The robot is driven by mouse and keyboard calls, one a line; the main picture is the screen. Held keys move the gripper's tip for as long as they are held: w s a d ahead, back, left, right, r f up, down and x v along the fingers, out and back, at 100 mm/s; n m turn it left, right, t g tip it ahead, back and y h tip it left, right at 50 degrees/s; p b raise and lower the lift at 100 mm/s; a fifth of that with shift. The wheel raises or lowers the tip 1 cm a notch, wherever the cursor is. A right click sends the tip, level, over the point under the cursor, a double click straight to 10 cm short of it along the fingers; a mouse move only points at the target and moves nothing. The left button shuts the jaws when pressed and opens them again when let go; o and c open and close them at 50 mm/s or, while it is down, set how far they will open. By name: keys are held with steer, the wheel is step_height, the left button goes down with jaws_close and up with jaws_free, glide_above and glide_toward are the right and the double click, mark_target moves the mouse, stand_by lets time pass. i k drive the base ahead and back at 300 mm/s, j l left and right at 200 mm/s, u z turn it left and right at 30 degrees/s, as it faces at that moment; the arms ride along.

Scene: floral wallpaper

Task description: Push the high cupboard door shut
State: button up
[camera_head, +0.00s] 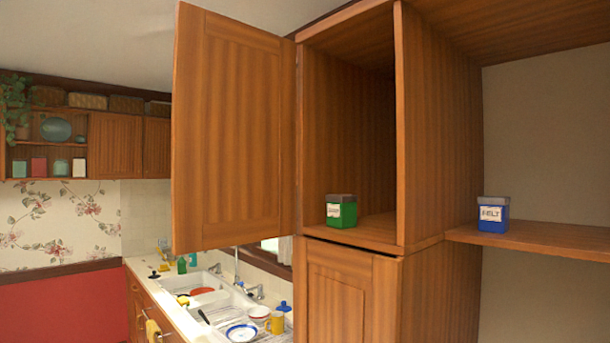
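The high cupboard door (228,130) is a wooden panel standing wide open, swung out to the left of its cupboard. It is hinged along the cupboard's left side. The high cupboard (400,130) is open at the front, and its dark inside shows. A green tin (342,213) with a grey lid and a white label stands inside on the cupboard floor, near the front. My gripper does not show in this view.
A blue labelled tin (493,216) stands on the open shelf (560,236) to the right. A closed lower door (338,300) is below the cupboard. Behind on the left are a sink (195,282) with dishes and a counter (140,268). Wall cupboards (115,145) hang farther back.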

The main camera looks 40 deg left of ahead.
mark_target(234, 119)
steer(key=j, duration=0.6)
steer(key=i+j+u, duration=0.1)
steer(key=j, duration=1.15)
steer(key=i+j, duration=0.1)
steer(key=j, duration=0.55)
steer(key=j+u, duration=0.1)
steer(key=j, duration=0.5)
steer(key=i+j, duration=0.15)
steer(key=j, duration=0.45)
steer(key=k+l+u, duration=0.1)
steer(key=u, duration=0.25)
steer(key=k+l+u, duration=0.15)
steer(key=u, duration=0.25)
